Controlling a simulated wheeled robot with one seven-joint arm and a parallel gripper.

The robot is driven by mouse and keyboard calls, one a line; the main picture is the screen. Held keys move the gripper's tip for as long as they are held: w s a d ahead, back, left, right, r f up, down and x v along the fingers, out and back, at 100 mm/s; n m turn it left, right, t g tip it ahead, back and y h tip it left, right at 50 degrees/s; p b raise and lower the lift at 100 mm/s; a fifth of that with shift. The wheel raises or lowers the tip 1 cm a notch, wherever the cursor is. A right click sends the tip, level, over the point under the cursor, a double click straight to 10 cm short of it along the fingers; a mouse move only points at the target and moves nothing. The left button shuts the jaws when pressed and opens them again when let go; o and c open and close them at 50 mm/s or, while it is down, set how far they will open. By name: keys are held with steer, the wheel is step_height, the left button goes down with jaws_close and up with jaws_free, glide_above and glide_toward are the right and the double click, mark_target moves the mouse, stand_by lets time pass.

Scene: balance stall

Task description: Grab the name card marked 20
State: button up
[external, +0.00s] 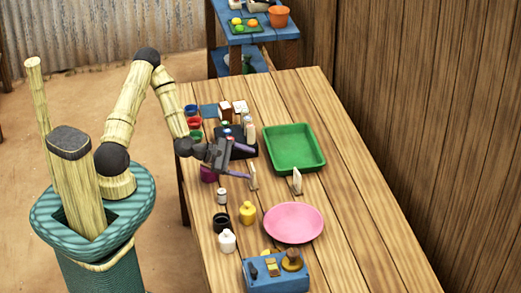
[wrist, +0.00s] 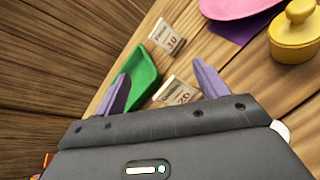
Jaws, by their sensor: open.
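The name card marked 20 (wrist: 178,93) is a small cream card with dark writing and shows between my two purple fingers in the wrist view. In the external view it appears to be the pale upright card (external: 253,177) just beyond the fingertips. My gripper (external: 246,163) is open and empty above the table, and its fingers (wrist: 161,72) stand apart to either side of the card in the wrist view. I cannot tell whether they touch it. A second card marked 10 (wrist: 167,37) stands farther off, and also shows in the external view (external: 297,182).
A green tray (external: 318,164) lies behind the cards, and a pink plate (external: 293,222) to their front right. A yellow pot (external: 247,213), white jar (external: 227,241) and blue box (external: 276,274) stand nearer the front. The table's right side is bare.

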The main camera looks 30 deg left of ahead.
steer(key=w+n+t, duration=0.1)
steer(key=n, duration=0.2)
steer(key=w+r+n+t+b, duration=0.1)
steer(key=n+t, duration=0.1)
steer(key=n, duration=0.1)
steer(key=w+r+n+t+h+b, duration=0.1)
steer(key=n+t, duration=0.1)
steer(key=n, duration=0.1)
steer(key=shift+d+r, duration=0.1)
steer(key=shift+r, duration=0.15)
steer(key=shift+f, duration=1.2)
